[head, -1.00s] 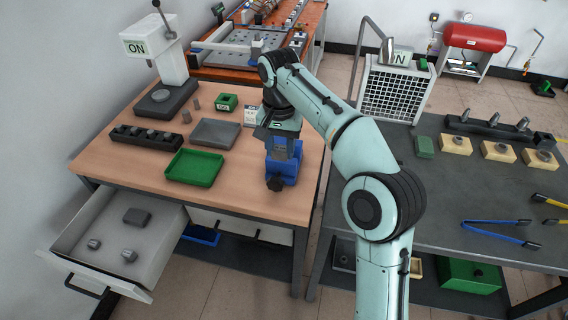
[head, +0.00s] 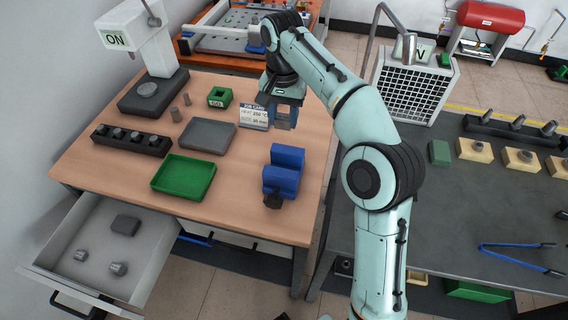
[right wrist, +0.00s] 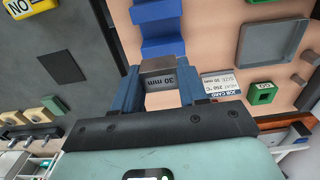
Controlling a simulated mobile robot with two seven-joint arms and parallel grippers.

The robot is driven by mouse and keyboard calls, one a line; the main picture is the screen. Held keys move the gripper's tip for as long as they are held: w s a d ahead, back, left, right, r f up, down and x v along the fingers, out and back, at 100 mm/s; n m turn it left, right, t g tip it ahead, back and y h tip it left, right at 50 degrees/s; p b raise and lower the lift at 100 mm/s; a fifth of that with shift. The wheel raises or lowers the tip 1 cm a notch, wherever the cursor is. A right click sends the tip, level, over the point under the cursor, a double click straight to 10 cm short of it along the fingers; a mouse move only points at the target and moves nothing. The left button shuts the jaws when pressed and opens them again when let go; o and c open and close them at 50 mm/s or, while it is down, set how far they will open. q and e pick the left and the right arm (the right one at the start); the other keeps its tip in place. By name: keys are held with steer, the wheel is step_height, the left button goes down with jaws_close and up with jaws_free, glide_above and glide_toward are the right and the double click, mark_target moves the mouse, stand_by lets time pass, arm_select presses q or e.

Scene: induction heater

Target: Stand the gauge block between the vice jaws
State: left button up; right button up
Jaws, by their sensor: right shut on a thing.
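The gauge block (right wrist: 157,66), a grey metal block marked 30 mm, is held between the two fingers of my right gripper (right wrist: 158,82) in the right wrist view. In the head view my right gripper (head: 285,110) is beyond the vice, apart from it, with the grey block (head: 282,122) between its fingers. The blue vice (head: 281,181) stands near the front right of the wooden bench, with a dark handle at its front. The gap between its jaws looks empty. The vice also shows in the right wrist view (right wrist: 157,20). My left gripper is out of view.
A job card (head: 254,116) stands close to my right gripper. A grey tray (head: 207,135), a green tray (head: 184,177) and a small green box (head: 220,97) are to the left. An open drawer (head: 100,255) juts out at the front.

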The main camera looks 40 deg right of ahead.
steer(key=f+b, duration=0.4)
steer(key=f, duration=1)
steer(key=shift+s+f, duration=0.1)
steer(key=shift+s, duration=0.1)
arm_select(q)
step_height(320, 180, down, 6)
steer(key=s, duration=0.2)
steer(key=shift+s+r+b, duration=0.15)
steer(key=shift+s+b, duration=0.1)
steer(key=shift+b, duration=0.2)
arm_select(e)
steer(key=shift+w+f, duration=0.1)
steer(key=shift+f, duration=2.6)
steer(key=o, duration=1.3)
steer(key=shift+f, duration=0.15)
steer(key=shift+c, duration=0.2)
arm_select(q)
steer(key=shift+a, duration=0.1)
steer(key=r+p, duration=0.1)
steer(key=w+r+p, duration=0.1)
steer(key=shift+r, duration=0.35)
arm_select(e)
step_height(320, 180, up, 12)
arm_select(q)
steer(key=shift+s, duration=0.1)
arm_select(e)
steer(key=shift+a, duration=0.1)
